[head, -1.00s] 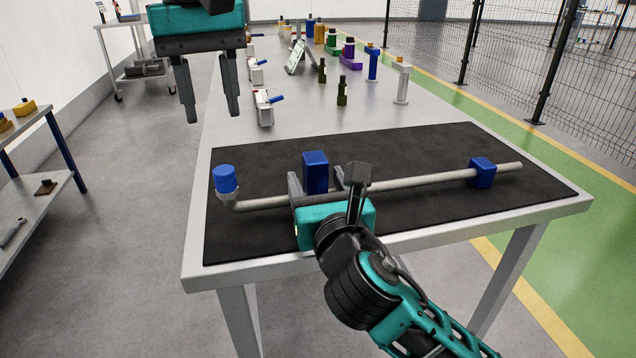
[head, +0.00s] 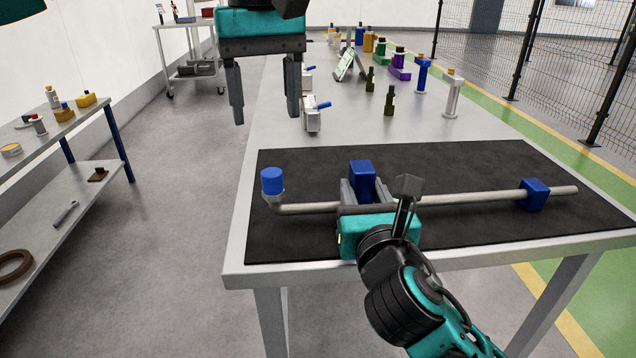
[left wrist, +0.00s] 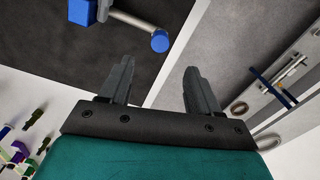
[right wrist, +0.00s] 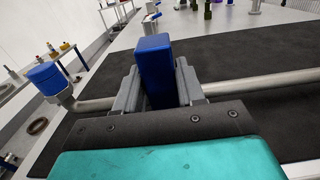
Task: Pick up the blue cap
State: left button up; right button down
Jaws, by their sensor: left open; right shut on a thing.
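The blue cap (head: 272,180) sits on the upturned left end of a grey pipe (head: 460,198) that lies across the black mat (head: 480,165). It also shows in the left wrist view (left wrist: 160,40) and at the left of the right wrist view (right wrist: 46,78). My left gripper (head: 265,110) is open and empty, pointing down above and behind the cap, apart from it. My right gripper (head: 361,195) is shut on the blue block (head: 361,178) on the pipe, its fingers on either side of the block in the right wrist view (right wrist: 154,62).
A second blue block (head: 534,194) is on the pipe at the right. Behind the mat stand a small grey fixture with a blue lever (head: 313,115), dark green fittings (head: 389,100) and several coloured parts. A shelf (head: 85,130) stands at the left, across open floor.

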aim_at(271, 172)
pick_arm(q)
notch_tip(271, 172, down, 9)
jog(key=n, duration=1.3)
jog(key=shift+f, duration=0.2)
grip_shut()
dwell(0.5)
